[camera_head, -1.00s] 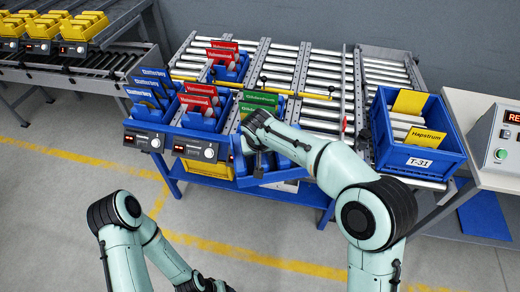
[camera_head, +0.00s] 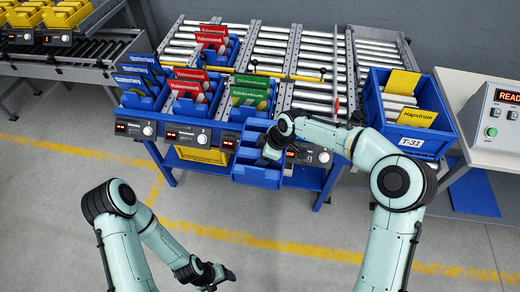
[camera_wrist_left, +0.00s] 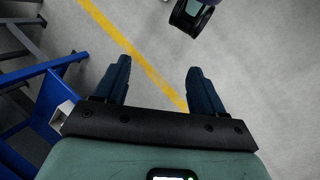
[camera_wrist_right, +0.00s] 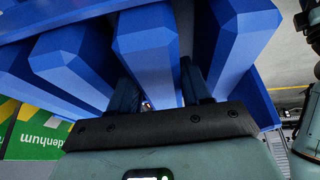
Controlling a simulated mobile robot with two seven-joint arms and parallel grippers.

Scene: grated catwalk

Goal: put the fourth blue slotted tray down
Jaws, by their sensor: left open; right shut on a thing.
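A blue slotted tray (camera_head: 255,176) hangs at the front edge of the roller rack, in front of the display strip. My right gripper (camera_head: 270,152) is shut on it; in the right wrist view the fingers (camera_wrist_right: 160,95) straddle one of the tray's blue dividers (camera_wrist_right: 147,50). I see no cards in its slots. Other blue slotted trays stand on the rack: one with blue cards (camera_head: 138,78), one with red cards (camera_head: 188,90), one with green cards (camera_head: 250,95), and one with red cards behind (camera_head: 211,42). My left gripper (camera_head: 222,275) is open and empty above the floor.
A blue crate (camera_head: 410,138) labelled T-31 with yellow cards stands on the right of the rack. Bare rollers (camera_head: 310,95) lie between it and the green-card tray. A control box (camera_head: 495,118) stands farther right. Yellow bins (camera_head: 65,14) sit at the far left.

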